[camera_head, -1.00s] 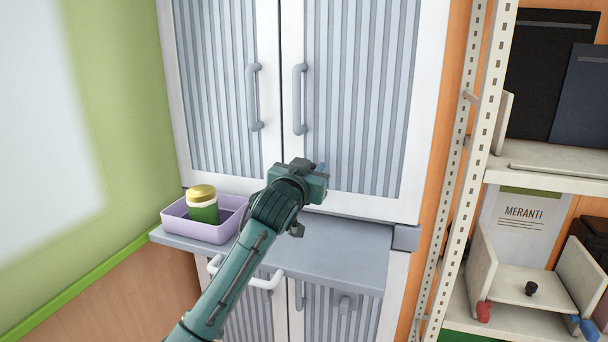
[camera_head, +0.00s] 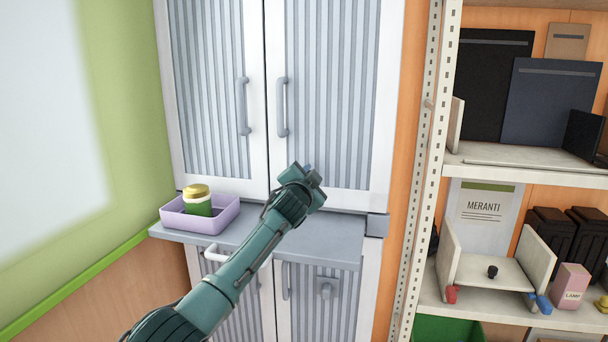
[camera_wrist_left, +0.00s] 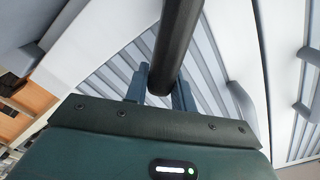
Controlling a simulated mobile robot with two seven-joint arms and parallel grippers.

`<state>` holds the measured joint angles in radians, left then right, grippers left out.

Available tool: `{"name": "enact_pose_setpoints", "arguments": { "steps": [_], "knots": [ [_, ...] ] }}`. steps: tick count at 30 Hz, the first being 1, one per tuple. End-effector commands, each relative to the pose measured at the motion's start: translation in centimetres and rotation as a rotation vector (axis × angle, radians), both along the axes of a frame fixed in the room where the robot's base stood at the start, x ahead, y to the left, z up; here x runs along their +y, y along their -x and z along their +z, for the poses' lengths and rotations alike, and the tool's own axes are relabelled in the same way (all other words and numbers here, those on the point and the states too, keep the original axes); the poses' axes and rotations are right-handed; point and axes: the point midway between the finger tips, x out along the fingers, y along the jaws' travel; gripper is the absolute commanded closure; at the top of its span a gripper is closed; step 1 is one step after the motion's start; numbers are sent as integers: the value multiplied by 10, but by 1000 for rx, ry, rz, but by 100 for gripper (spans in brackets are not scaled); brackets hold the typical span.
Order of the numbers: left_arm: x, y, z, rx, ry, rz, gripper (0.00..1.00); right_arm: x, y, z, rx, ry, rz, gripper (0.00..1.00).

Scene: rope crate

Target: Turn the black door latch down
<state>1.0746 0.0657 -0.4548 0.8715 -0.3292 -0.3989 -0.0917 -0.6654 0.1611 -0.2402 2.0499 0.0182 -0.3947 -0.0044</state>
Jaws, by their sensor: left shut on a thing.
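My left gripper (camera_head: 307,170) is at the lower part of the upper cabinet's right door (camera_head: 335,100), near its inner edge. In the left wrist view its blue fingers (camera_wrist_left: 160,92) are closed around a black bar (camera_wrist_left: 178,40), which looks like the black door latch. The bar runs from the top of that view down between the fingers. In the head view the gripper hides the latch, so its angle on the door cannot be told. My right gripper is not in view.
A lilac tray (camera_head: 168,215) with a gold-lidded green jar (camera_head: 198,202) stands on the grey ledge (camera_head: 335,238), left of my arm. Grey handles (camera_head: 282,108) stick out above the gripper. An open shelf unit (camera_head: 500,165) with books and boxes stands to the right.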

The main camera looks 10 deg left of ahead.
Motion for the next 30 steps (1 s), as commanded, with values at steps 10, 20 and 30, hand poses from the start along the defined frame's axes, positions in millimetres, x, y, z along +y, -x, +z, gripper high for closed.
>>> {"name": "enact_pose_setpoints", "arguments": {
  "steps": [10, 20, 30],
  "knots": [
    [-13, 1, -20, -14, -334, 1, 100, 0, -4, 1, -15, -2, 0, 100],
    [-18, 1, -38, -22, -597, 2, 100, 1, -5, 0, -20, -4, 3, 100],
    [-19, 1, -48, -27, -743, 4, 100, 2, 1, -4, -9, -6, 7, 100]
  ]
}}
